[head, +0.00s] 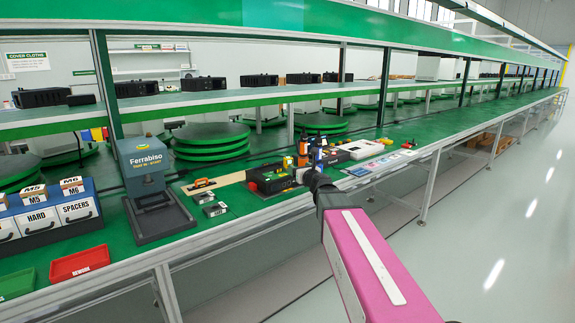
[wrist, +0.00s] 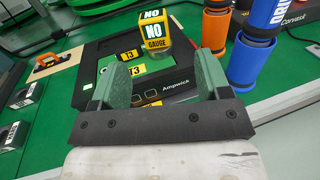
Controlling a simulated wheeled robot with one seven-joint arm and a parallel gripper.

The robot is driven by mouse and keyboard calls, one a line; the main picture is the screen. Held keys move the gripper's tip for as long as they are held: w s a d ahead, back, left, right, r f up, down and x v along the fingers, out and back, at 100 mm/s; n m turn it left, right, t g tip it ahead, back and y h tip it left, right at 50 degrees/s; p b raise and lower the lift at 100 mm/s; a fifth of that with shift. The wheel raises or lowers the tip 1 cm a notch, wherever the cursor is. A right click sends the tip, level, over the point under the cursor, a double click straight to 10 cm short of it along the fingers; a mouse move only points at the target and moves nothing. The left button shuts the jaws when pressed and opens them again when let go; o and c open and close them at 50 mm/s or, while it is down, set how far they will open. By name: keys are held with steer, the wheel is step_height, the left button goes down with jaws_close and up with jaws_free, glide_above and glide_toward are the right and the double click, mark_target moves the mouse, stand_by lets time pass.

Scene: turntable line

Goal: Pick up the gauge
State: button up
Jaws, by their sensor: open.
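The gauge (wrist: 154,30) is a yellow block with black labels reading "NO" and "GAUGE". In the wrist view it stands at the black Ampwick case (wrist: 180,88), just beyond my fingertips; its lower part is not clearly seen. My gripper (wrist: 158,76) is open, its two green fingers apart with nothing held between them. The gauge lies ahead of the gap between the fingers, and I see no contact. In the head view my gripper (head: 313,182) is beside the case (head: 270,178), and I cannot make out the gauge surely.
An orange-handled tool (wrist: 58,62) and small dark boxes (wrist: 14,135) lie to the left.

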mark_target(290, 160)
steer(key=x, duration=0.5)
steer(key=shift+w+a, duration=0.1)
steer(key=shift+w, duration=0.1)
steer(key=shift+a+r+x, duration=0.1)
steer(key=shift+a+x, duration=0.05)
steer(key=shift+x, duration=0.75)
steer(key=shift+a+r+x, duration=0.1)
steer(key=shift+r+x, duration=0.05)
steer(key=shift+x, duration=0.7)
steer(key=shift+a+r+x, duration=0.1)
steer(key=shift+a+x, duration=0.05)
steer(key=shift+x, duration=0.75)
steer(key=shift+s, duration=0.15)
steer(key=c, duration=1.2)
